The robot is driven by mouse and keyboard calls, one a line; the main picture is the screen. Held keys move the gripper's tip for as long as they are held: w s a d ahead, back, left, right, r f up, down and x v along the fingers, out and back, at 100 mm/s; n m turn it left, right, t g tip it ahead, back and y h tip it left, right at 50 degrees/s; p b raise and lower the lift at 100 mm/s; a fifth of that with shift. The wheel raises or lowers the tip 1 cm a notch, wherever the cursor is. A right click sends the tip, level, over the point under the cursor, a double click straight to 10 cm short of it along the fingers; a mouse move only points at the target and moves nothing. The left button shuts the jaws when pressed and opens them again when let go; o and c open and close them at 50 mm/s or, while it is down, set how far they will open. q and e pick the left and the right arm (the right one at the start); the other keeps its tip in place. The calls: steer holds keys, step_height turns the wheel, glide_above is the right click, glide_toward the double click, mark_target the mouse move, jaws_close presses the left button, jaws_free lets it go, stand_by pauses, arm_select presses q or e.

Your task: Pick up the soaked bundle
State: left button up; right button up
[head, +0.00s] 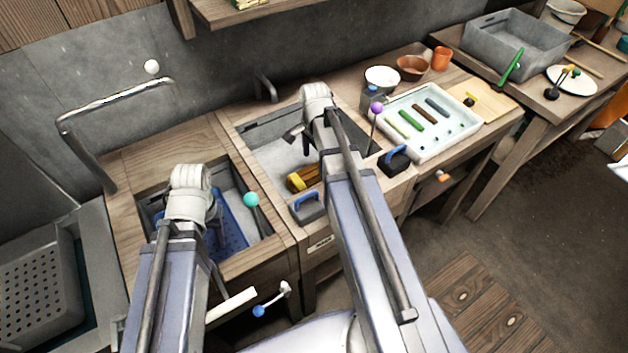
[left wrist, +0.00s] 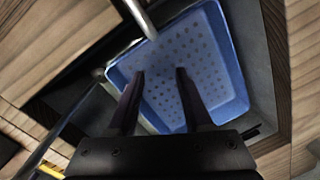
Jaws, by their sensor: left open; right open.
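A brown bundle with a yellow band (head: 303,178) lies in the middle grey basin (head: 265,152), partly hidden by my right arm. My right gripper (head: 298,138) is above that basin, apart from the bundle and mostly hidden by its own wrist. My left gripper (left wrist: 160,75) is open and empty, pointing down over a blue perforated basket (left wrist: 210,60). The basket also shows in the head view (head: 232,232), in the left basin, where my left wrist hides the gripper's fingers. No bundle shows in the visible part of the basket.
A pale tray (head: 455,140) with coloured bars stands right of the middle basin. Bowls (head: 382,77) and an orange cup (head: 441,58) stand behind it. A metal tap (head: 115,110) arches at the left. A blue-handled block (head: 307,207) sits at the middle basin's front edge.

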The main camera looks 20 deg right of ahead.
mark_target(314, 173)
steer(key=shift+f, duration=0.1)
arm_select(q)
step_height(314, 173, down, 8)
steer(key=b, duration=0.8)
arm_select(e)
step_height(314, 173, down, 8)
steer(key=shift+w+r, duration=0.1)
steer(key=shift+w, duration=0.05)
arm_select(q)
steer(key=shift+r, duration=0.15)
arm_select(e)
steer(key=shift+r, duration=0.1)
jaws_close()
steer(key=shift+r, duration=0.1)
arm_select(q)
step_height(314, 173, up, 10)
steer(key=p, duration=1)
arm_select(e)
step_height(314, 173, up, 10)
